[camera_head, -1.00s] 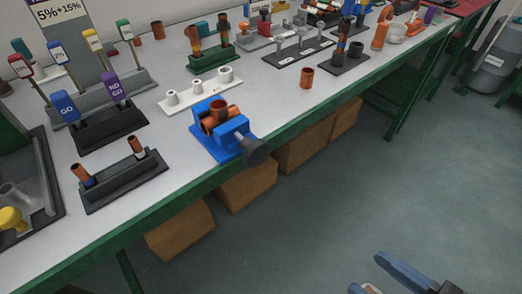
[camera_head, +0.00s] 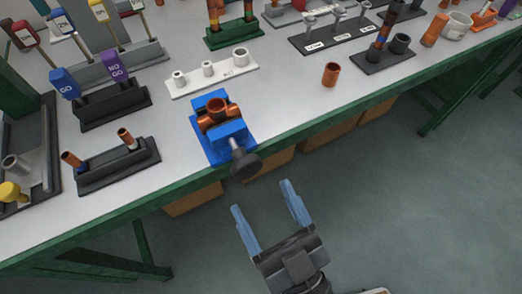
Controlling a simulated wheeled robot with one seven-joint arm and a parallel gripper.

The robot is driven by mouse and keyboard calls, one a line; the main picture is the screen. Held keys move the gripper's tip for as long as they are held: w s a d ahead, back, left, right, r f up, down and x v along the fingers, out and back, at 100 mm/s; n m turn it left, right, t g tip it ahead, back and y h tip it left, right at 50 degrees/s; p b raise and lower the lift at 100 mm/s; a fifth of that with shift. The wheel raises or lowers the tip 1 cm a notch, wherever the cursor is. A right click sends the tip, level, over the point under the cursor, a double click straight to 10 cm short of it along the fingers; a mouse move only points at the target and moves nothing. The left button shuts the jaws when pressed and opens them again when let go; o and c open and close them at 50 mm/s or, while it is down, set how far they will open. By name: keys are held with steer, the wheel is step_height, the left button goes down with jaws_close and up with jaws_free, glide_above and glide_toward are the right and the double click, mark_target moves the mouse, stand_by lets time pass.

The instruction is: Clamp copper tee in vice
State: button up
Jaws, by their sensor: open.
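The copper tee (camera_head: 216,113) sits between the jaws of the blue vice (camera_head: 235,131), with one opening facing up. I cannot tell whether the jaws press on it. The vice stands at the front edge of the bench, and its dark round handle knob (camera_head: 246,166) sticks out over the edge toward me. My gripper (camera_head: 263,202) is open and empty, its two blue fingers pointing up the picture toward the knob. It is off the bench, over the floor, apart from the vice.
A white stand with pegs (camera_head: 212,76) is behind the vice. A black rack with copper pieces (camera_head: 117,166) is to its left. A loose copper fitting (camera_head: 330,75) lies to the right. The bench's green front edge (camera_head: 330,126) runs past the vice, with boxes below.

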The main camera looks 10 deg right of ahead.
mark_target(250, 172)
steer(key=p+x, duration=0.1)
steer(key=x, duration=0.6)
steer(key=shift+w, duration=0.15)
steer(key=shift+c, duration=0.4)
steer(key=c, duration=0.9)
steer(key=shift+o, duration=0.2)
steer(key=shift+m+h, duration=0.4)
steer(key=shift+m, duration=0.2)
steer(key=m+h+p, duration=0.1)
steer(key=m+h, duration=0.1)
steer(key=m, duration=0.2)
steer(key=m+h+p, duration=0.1)
steer(key=m, duration=0.3)
steer(key=shift+d+r+h+p, duration=0.1)
steer(key=shift+d+h+p, duration=0.1)
steer(key=shift+h+p, duration=0.2)
steer(key=m+h+p, duration=0.1)
steer(key=m, duration=0.2)
steer(key=m+g+h+p, duration=0.1)
steer(key=m, duration=0.2)
steer(key=shift+h+p, duration=0.3)
steer(key=shift+f+m, duration=0.25)
steer(key=shift+m, duration=0.15)
